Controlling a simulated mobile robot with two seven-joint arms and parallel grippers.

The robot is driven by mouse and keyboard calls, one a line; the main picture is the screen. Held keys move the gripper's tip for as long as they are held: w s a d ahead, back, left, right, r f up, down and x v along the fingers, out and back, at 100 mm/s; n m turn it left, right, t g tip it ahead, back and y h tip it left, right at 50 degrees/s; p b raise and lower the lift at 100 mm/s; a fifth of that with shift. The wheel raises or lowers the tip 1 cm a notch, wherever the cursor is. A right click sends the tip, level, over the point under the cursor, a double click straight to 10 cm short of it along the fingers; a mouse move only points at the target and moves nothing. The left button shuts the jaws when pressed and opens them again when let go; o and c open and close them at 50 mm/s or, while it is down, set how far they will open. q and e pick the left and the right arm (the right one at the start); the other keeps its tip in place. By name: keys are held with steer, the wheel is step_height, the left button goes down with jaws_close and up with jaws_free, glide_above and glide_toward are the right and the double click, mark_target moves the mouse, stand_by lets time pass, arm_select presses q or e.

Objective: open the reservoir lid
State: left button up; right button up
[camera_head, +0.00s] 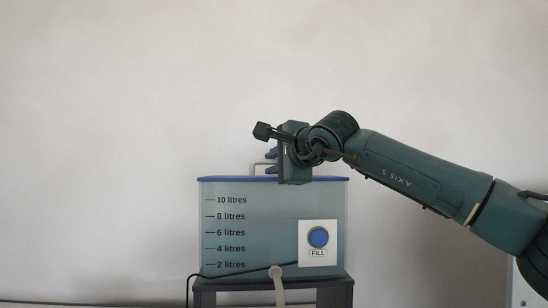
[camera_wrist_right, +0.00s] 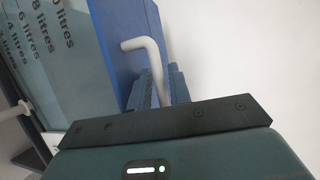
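The reservoir (camera_head: 270,225) is a clear blue-tinted tank with litre marks. Its blue lid (camera_head: 225,179) lies flat and closed on top in the head view. A pale bent handle (camera_head: 256,166) stands on the lid. The lid (camera_wrist_right: 128,35) and handle (camera_wrist_right: 147,48) also show in the right wrist view. My right gripper (camera_head: 271,154) is at the handle, above the lid. In the right wrist view its two blue fingers (camera_wrist_right: 160,88) stand close together on either side of the handle, shut on it. My left gripper is not in view.
A white panel with a blue FILL button (camera_head: 318,237) is on the tank's front. The tank stands on a dark stand (camera_head: 320,292). The space above and left is clear before a plain wall.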

steer(key=shift+w, duration=0.1)
steer(key=shift+c, duration=0.4)
jaws_close()
